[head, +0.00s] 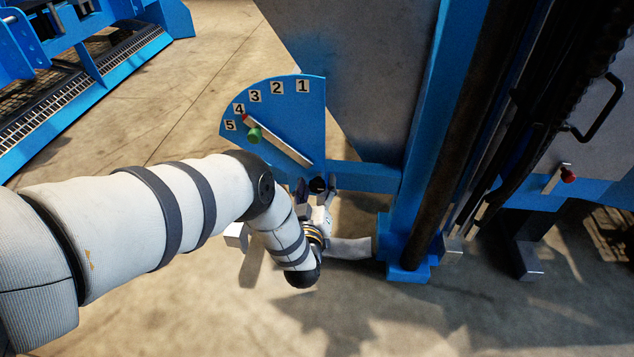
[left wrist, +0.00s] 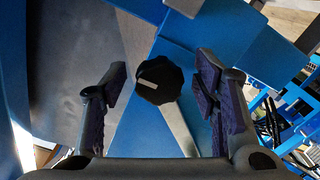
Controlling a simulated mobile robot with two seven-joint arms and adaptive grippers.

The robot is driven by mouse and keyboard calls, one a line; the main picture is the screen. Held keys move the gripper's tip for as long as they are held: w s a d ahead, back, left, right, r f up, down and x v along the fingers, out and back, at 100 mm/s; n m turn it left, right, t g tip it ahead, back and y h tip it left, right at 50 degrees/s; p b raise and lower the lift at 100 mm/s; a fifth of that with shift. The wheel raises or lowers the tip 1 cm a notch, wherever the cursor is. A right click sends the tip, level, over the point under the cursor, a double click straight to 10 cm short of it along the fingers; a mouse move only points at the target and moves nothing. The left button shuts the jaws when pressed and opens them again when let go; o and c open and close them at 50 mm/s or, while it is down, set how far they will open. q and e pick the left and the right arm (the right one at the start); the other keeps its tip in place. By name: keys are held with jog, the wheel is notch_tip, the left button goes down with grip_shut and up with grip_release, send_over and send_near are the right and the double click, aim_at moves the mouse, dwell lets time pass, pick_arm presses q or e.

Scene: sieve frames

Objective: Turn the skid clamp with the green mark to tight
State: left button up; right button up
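A black lobed knob (left wrist: 160,80) with a pale line across its face sits at the foot of the numbered blue plate. In the head view the black knob (head: 317,185) is small and partly covered by my left gripper (head: 316,194). In the left wrist view my left gripper (left wrist: 162,92) is open, with one finger on each side of the knob and gaps between. I see no green mark on the black knob. My right gripper is out of view.
The blue plate (head: 292,110) is numbered 1 to 5. A blue post (head: 409,240) and dark rails stand to its right. Another lever with a red knob (head: 568,175) is at the far right. Blue machinery stands at the upper left. Concrete floor is open in front.

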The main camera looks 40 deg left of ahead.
pick_arm(q)
jog(key=v, duration=1.2)
jog(key=shift+s+a, duration=0.1)
